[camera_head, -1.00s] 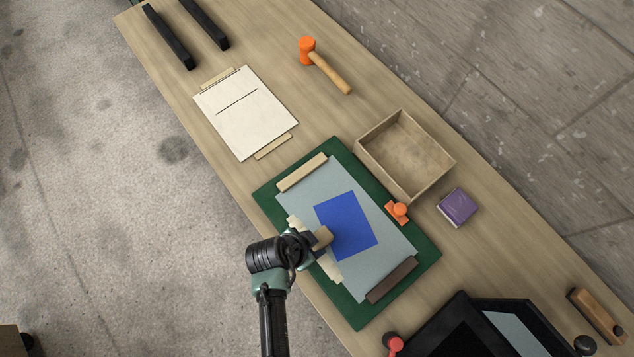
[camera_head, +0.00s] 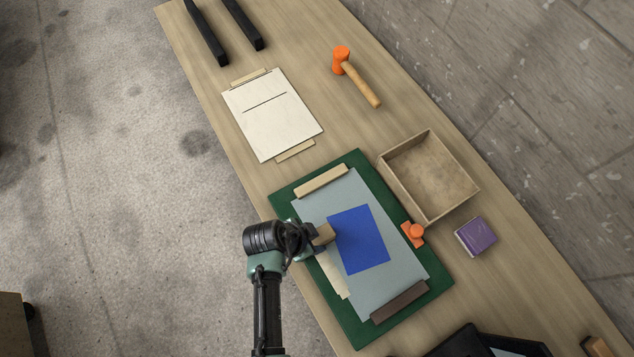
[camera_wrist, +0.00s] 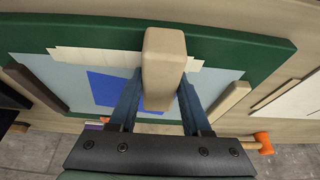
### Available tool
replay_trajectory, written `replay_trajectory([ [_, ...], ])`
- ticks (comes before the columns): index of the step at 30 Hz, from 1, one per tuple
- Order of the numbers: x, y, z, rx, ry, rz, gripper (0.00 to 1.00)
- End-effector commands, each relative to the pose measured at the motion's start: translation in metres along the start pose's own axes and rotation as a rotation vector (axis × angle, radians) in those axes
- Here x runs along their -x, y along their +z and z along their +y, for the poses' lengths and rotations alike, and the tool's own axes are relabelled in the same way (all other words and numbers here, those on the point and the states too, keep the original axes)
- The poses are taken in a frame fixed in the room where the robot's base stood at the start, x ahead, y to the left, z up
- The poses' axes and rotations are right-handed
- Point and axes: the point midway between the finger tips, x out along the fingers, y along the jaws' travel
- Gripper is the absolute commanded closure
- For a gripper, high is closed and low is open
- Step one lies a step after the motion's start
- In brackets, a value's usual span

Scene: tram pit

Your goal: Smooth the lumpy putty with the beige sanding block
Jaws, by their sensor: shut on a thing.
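My gripper (camera_wrist: 160,105) is shut on the beige sanding block (camera_wrist: 164,62), which also shows in the head view (camera_head: 324,234). The block is over the grey panel (camera_head: 385,292) near its left edge, beside the blue patch (camera_head: 359,240). A cream strip with ragged edges, which looks like the putty (camera_head: 335,278), runs along that panel edge; my gripper and the block hide part of it. In the wrist view the putty (camera_wrist: 95,58) shows on both sides of the block. I cannot tell whether the block touches it.
The panel lies on a green board (camera_head: 287,202) between a light bar (camera_head: 321,181) and a dark bar (camera_head: 399,302). An orange knobbed piece (camera_head: 414,233), a wooden tray (camera_head: 470,190), a purple box (camera_head: 476,236), a mallet (camera_head: 361,85) and a white board (camera_head: 270,125) lie around it.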

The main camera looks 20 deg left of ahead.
Motion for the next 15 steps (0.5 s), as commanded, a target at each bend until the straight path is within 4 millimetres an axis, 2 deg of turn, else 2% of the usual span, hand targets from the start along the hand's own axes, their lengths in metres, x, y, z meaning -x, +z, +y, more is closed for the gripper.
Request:
replay_trajectory([
  [15,-0.002,0.0,-0.022,0.0,0.0,0.002,1.0],
])
